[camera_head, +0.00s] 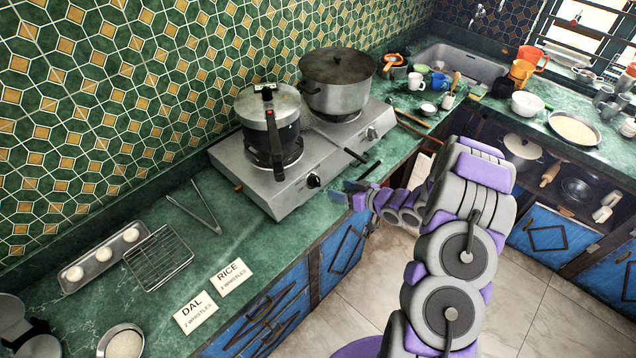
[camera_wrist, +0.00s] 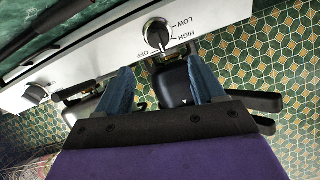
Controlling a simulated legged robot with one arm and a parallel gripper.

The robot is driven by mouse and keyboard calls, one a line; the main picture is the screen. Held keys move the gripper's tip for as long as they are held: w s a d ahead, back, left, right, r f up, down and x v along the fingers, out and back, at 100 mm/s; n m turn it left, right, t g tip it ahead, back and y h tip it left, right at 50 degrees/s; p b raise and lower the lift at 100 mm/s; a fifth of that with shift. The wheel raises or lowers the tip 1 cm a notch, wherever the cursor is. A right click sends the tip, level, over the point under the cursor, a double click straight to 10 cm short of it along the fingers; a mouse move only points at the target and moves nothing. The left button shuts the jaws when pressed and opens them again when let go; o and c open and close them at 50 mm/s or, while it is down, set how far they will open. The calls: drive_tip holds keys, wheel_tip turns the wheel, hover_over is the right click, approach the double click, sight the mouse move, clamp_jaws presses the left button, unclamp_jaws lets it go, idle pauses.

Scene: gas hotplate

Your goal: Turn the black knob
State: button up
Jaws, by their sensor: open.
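A gas hotplate (camera_head: 285,190) stands on the green counter. A black knob (camera_head: 313,180) is on its front face, below the pressure cooker. A second, greyer knob (camera_head: 372,133) is further right. My gripper (camera_head: 344,191) is just in front of the hotplate, right of the black knob. In the wrist view its two blue fingers are apart and empty. A round dark knob (camera_wrist: 157,33) with a pale pointer lies beyond the gap between the fingertips (camera_wrist: 159,66), apart from them, beside the words LOW, HIGH and OFF. Another knob (camera_wrist: 36,93) shows at left.
A pressure cooker (camera_head: 270,115) with its handle outward and a lidded pot (camera_head: 337,85) stand on the burners. Tongs (camera_head: 206,208) and a wire rack (camera_head: 158,258) lie left.

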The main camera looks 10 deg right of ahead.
sight(319, 182)
drive_tip(key=x, duration=1)
drive_tip(key=shift+w+f+b, duration=0.3)
drive_tip(key=shift+w+b, duration=0.05)
drive_tip(key=shift+b, duration=0.05)
drive_tip(key=shift+w+a+f, duration=0.1)
drive_tip(key=shift+w+a, duration=0.15)
drive_tip(key=shift+a, duration=0.05)
drive_tip(key=shift+d, duration=0.1)
drive_tip(key=c, duration=1)
